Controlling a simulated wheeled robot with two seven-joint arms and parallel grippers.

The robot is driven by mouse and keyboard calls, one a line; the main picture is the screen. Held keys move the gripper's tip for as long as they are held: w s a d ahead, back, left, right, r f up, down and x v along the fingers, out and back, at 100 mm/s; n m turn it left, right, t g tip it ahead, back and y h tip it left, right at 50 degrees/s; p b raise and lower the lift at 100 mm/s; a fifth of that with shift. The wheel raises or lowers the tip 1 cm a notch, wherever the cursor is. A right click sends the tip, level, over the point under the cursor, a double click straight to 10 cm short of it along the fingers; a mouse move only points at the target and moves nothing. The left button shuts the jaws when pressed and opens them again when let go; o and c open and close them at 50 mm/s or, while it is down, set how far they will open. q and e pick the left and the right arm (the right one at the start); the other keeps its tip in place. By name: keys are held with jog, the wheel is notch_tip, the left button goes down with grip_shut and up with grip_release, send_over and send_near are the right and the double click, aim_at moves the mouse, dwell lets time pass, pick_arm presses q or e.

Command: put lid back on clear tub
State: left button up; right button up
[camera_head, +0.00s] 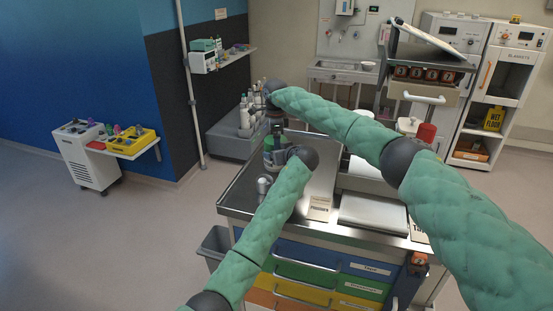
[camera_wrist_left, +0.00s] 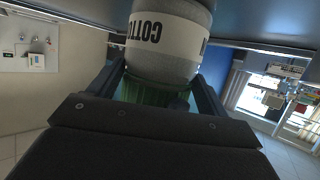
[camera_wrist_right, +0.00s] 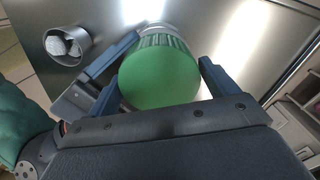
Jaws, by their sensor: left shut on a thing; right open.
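The tub, labelled "COTT…", shows upside down in the left wrist view (camera_wrist_left: 165,52); it stands on the metal cart top. In the head view it is partly hidden by my left gripper (camera_head: 280,157), which is shut on its side. The green ribbed lid (camera_wrist_right: 160,78) is at the tub's mouth, and its green edge shows in the left wrist view (camera_wrist_left: 155,93). Whether it is fully seated I cannot tell. My right gripper (camera_wrist_right: 165,55) is open above, its fingers on either side of the lid. In the head view the right gripper (camera_head: 272,118) is small and dark.
A small metal cup (camera_wrist_right: 68,46) stands on the cart top (camera_head: 237,192) near the tub. Several bottles (camera_head: 248,108) stand on a grey unit behind. A flat grey case (camera_head: 372,213) lies at the cart's front right. The cart's left front corner is clear.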

jog(key=shift+f, duration=0.1)
jog(key=c, duration=0.8)
jog(key=shift+d+m, duration=0.1)
jog(key=shift+m, duration=1.7)
jog(key=o, duration=1.1)
jog(key=shift+r, duration=2.25)
